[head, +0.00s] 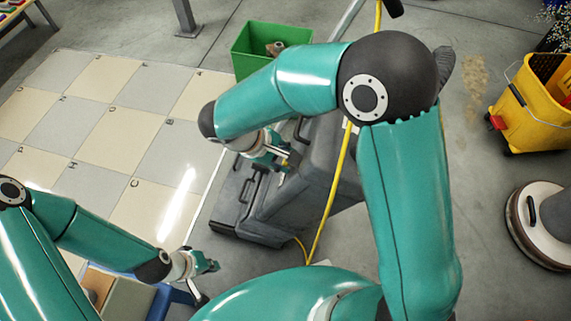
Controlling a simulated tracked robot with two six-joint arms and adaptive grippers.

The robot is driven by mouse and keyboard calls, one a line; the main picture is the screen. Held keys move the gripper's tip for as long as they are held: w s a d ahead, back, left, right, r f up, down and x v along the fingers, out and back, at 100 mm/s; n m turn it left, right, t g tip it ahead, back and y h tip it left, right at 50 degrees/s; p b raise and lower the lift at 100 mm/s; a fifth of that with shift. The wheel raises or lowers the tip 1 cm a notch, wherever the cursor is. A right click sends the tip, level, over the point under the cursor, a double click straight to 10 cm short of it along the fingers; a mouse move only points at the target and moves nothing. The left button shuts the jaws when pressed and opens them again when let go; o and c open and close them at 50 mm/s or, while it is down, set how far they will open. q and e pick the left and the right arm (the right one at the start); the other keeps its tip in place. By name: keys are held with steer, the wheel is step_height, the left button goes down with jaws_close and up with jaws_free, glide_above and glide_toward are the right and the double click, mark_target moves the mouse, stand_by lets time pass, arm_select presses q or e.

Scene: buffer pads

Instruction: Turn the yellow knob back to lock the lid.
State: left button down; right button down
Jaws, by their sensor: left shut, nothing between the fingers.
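A dark grey machine (285,212) with a lidded body stands on the floor at the middle, partly hidden behind my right arm. My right gripper (280,161) is at the machine's upper left part, and its fingers are too small and covered to tell open from shut. A small yellow patch (285,162) shows at its fingers; I cannot tell for sure whether it is the knob or whether the fingers touch it. My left gripper (210,267) is shut and empty, low at the left, apart from the machine.
A yellow cable (339,180) runs down across the machine. A green bin (243,52) with an item inside stands behind. A yellow bucket (535,108) and a round floor machine (548,216) stand at the right. A blue stand (178,297) is below my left arm.

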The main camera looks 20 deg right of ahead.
steer(key=m+t+h+b, duration=0.1)
steer(key=m+h+b, duration=0.1)
steer(key=b, duration=0.2)
steer(key=f+m+t+h+b, duration=0.1)
steer(key=m+h+b, duration=0.1)
steer(key=b, duration=0.2)
steer(key=m+t+h+b, duration=0.1)
steer(key=m+h+b, duration=0.1)
steer(key=b, duration=0.3)
steer(key=shift+s+a+f, duration=0.3)
steer(key=shift+a, duration=0.1)
steer(key=shift+r+m+t+h+b, duration=0.1)
steer(key=shift+m+t+h+b, duration=0.2)
steer(key=shift+m+h+b, duration=0.9)
steer(key=c, duration=0.8)
jaws_free()
steer(key=shift+r, duration=0.15)
steer(key=shift+w+r, duration=0.1)
